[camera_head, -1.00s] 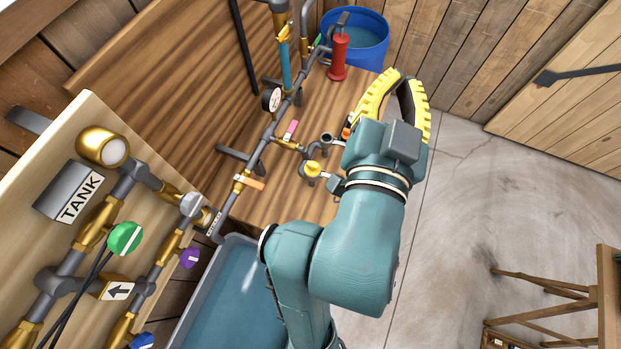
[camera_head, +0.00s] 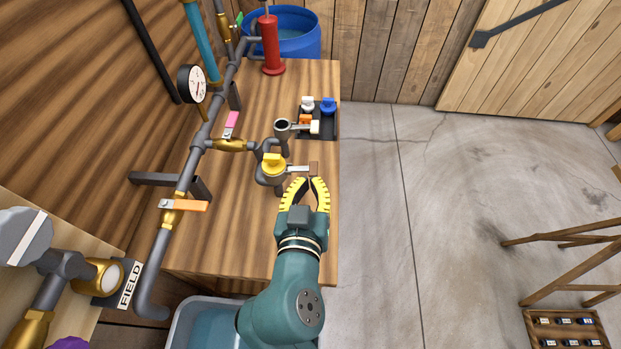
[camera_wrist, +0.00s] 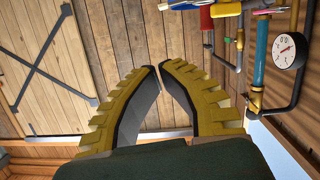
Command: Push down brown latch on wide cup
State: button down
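A grey fitting with a yellow cap (camera_head: 272,163) stands on the wooden bench in the head view. A pale lever runs right from it to a brown latch end (camera_head: 314,168) near the bench's right edge. Behind it is an open dark-mouthed cup (camera_head: 282,126) with a pale-tipped lever. My gripper (camera_head: 310,181) has yellow ribbed fingers, their tips close together with a narrow gap and nothing seen between them. The tips appear just in front of the brown latch; contact cannot be told. The wrist view shows the gripper (camera_wrist: 160,68) too, but not the latch.
Pipes with a pressure gauge (camera_head: 192,84) and an orange-handled valve (camera_head: 184,205) run along the bench's left. A red cylinder (camera_head: 270,46) and blue barrel (camera_head: 297,33) stand at the back. A dark tray (camera_head: 328,116) holds small knobs.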

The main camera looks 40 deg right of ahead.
dwell(0.3)
jog(key=b, duration=0.2)
send_over(316, 171)
jog(key=shift+w+a+f, duration=0.1)
jog(key=shift+f, duration=0.55)
jog(key=shift+w+a+f, duration=0.1)
jog(key=shift+f, duration=0.5)
jog(key=f, duration=0.3)
jog(key=shift+s+d+f+b, duration=0.15)
jog(key=shift+s+f+b, duration=0.05)
jog(key=shift+f+b, duration=0.15)
jog(key=shift+w+f, duration=0.1)
